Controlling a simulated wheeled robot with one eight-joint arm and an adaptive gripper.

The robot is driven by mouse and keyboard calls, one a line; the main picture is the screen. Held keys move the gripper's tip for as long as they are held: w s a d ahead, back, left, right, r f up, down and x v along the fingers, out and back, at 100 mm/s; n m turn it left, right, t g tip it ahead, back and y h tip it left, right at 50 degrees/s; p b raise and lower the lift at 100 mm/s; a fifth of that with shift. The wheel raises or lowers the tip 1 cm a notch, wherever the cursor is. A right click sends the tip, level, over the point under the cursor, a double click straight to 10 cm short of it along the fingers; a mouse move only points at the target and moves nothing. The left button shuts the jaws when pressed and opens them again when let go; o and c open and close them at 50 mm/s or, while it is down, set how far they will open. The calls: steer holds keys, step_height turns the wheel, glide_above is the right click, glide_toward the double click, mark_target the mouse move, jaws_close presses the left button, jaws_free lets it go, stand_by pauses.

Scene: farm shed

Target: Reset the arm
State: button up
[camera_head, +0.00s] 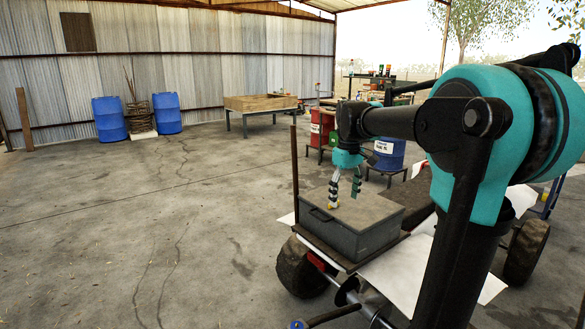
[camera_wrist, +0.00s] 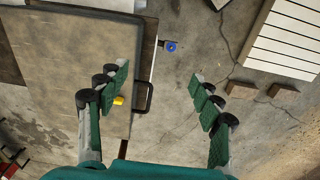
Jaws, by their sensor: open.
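My gripper (camera_head: 344,192) is in the head view, at the end of my black and teal arm. It hangs above a grey metal box (camera_head: 352,235) with a flat lid and a front handle. In the wrist view my gripper (camera_wrist: 160,90) has its two green-padded fingers spread wide apart with nothing between them. The left finger overlaps the box lid (camera_wrist: 60,70), and the box handle (camera_wrist: 144,98) shows between the fingers. The right finger is over bare concrete. The gap between fingertips and lid cannot be told exactly.
Two blue barrels (camera_head: 110,118) (camera_head: 167,112) stand by the corrugated wall. A wooden-topped table (camera_head: 260,103) is at the back. A red container (camera_head: 321,127) and a blue drum (camera_head: 388,153) stand behind my gripper. The concrete floor (camera_head: 130,230) at left is clear.

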steer(key=s+d+f+m+t, duration=0.1)
steer(key=s+f+m+t, duration=0.1)
steer(key=s+f, duration=0.8)
steer(key=s+d+f+m+t, duration=0.1)
steer(key=s+f+m, duration=0.3)
steer(key=s+f, duration=0.7)
step_height(320, 180, down, 3)
steer(key=shift+d+r+m+t, duration=0.1)
steer(key=shift+d+m+t, duration=0.3)
steer(key=shift+d, duration=0.15)
steer(key=shift+s, duration=0.1)
